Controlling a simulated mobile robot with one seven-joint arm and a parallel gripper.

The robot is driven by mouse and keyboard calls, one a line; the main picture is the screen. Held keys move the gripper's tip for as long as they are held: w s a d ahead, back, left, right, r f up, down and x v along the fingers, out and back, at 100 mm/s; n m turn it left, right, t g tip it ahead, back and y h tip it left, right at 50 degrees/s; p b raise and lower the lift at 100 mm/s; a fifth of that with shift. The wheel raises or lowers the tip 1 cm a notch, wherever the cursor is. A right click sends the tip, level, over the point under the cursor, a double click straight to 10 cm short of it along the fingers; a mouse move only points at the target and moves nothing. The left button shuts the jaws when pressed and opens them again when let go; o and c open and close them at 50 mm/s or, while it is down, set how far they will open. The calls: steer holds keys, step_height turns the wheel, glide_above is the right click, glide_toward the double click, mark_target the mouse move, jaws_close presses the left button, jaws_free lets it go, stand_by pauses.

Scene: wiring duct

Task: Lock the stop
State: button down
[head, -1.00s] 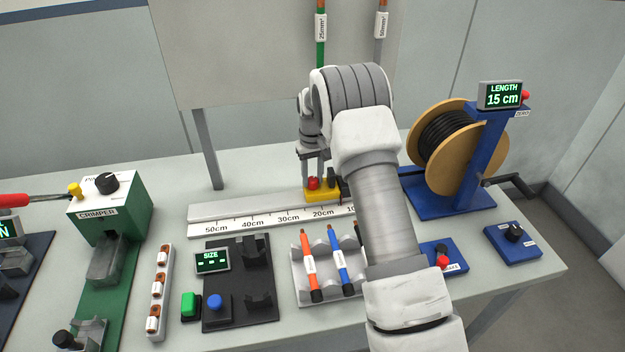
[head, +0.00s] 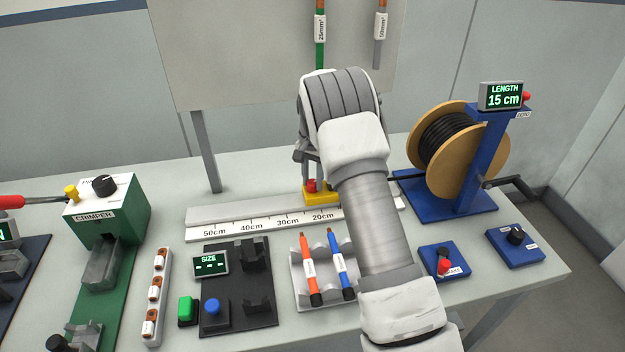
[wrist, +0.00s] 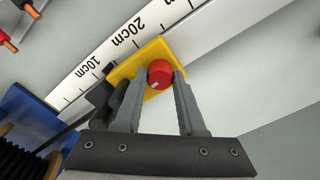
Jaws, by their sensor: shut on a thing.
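The yellow stop (head: 318,197) sits on the measuring rail (head: 262,225) near the 20cm mark. It carries a red knob (wrist: 160,73), and a dark part stands beside it in the wrist view. My gripper (wrist: 158,82) is shut on the red knob, with one finger on each side of it. The knob shows there only as a small red spot.
A cable reel (head: 450,150) with a LENGTH display (head: 502,96) reading 15 cm stands at right. The crimper (head: 105,215) is at left. Orange and blue cables (head: 340,265) lie in a tray in front of the rail. Bare table lies behind the rail.

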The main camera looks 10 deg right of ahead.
mark_target(313, 181)
steer(key=shift+m, duration=0.6)
steer(key=shift+c, duration=2.4)
jaws_free()
step_height(313, 181, up, 17)
steer(key=shift+r, duration=0.2)
